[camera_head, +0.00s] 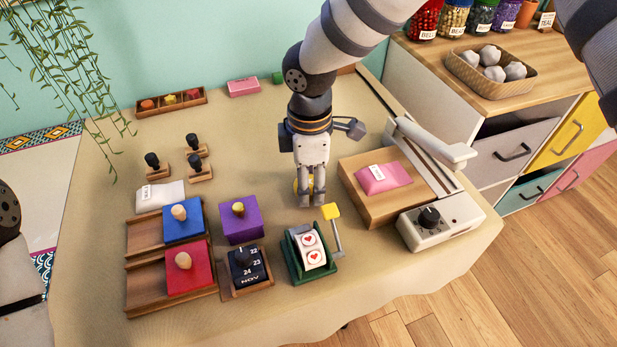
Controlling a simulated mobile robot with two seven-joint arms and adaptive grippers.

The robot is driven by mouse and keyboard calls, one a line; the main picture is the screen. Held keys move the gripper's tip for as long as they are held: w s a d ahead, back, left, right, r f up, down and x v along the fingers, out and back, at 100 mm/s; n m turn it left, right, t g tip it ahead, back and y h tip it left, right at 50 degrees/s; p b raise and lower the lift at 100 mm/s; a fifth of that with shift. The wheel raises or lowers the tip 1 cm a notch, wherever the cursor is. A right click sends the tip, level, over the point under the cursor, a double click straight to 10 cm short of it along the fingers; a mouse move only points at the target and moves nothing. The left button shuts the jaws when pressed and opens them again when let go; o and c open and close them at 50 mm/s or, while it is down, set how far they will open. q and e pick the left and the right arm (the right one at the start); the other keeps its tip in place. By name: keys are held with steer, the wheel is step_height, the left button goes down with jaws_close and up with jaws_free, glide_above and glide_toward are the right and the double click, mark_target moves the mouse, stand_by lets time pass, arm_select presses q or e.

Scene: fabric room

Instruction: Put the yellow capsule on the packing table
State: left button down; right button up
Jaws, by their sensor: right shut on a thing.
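The yellow capsule (296,185) shows as a small yellow patch at the fingers of my right gripper (311,197); the gripper hides most of it. My right gripper points down over the middle of the packing table (250,130), which has a beige cloth. Its fingers are shut on the yellow capsule, low over the cloth. I cannot tell whether the capsule touches the table. My left gripper does not show.
Close in front stand a green sticker dispenser (293,265) with a yellow-ended lever, a purple box (241,224) and a date block (248,268). To the right is a heat sealer (440,220) with a pink pouch (382,178). Bare cloth lies behind the gripper's left.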

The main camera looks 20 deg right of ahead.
steer(key=o, duration=1)
steer(key=shift+f, duration=0.1)
step_height(320, 180, up, 12)
steer(key=shift+r+p, duration=0.25)
steer(key=shift+p, duration=0.25)
steer(key=shift+f, duration=0.1)
